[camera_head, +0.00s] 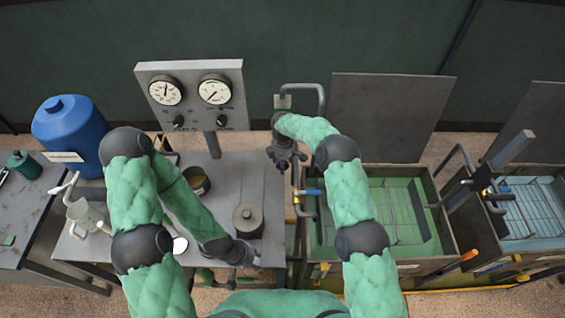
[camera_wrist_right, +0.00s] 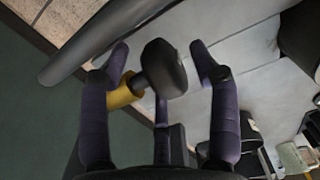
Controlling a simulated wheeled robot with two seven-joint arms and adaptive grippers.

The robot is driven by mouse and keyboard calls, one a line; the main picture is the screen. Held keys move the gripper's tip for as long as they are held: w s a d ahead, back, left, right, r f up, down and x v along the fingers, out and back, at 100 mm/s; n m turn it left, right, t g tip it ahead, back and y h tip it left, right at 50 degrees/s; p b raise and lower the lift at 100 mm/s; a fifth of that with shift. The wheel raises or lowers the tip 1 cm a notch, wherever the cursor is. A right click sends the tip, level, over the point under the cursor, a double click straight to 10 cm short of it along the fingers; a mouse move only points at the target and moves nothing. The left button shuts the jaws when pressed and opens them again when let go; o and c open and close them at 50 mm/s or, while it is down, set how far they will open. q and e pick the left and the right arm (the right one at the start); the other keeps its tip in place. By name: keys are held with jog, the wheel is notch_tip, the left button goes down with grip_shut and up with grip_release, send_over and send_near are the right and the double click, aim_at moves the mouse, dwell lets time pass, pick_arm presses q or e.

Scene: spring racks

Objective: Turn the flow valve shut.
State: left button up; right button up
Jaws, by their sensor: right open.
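A valve with a dark rounded knob (camera_wrist_right: 166,68) on a yellow collar (camera_wrist_right: 123,93) shows in the right wrist view. I take it to be the flow valve. My right gripper (camera_wrist_right: 160,60) is open, with its fingers spread on both sides of the knob and gaps between. In the head view my right gripper (camera_head: 287,160) is beside the pipe at the right edge of the grey bench, and it hides the knob there. My left gripper (camera_head: 254,261) is low over the bench front; its fingers are too small to read.
A gauge panel (camera_head: 195,68) with two dials stands at the back of the grey bench (camera_head: 235,180). A lidded pot (camera_head: 248,220) sits near my left gripper. A tank with green liquid (camera_head: 395,222) is on the right. A blue drum (camera_head: 68,130) stands at the left.

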jog(key=shift+f, duration=0.35)
jog(key=c, duration=1.2)
jog(key=y+b, duration=0.1)
jog(key=b, duration=0.1)
jog(key=shift+w+d+f+y+b, duration=0.1)
jog(key=shift+d+f+y+b, duration=0.05)
jog(key=shift+y+b, duration=0.75)
jog(key=shift+b, duration=0.05)
jog(key=shift+r, duration=0.2)
jog(key=o, duration=1.2)
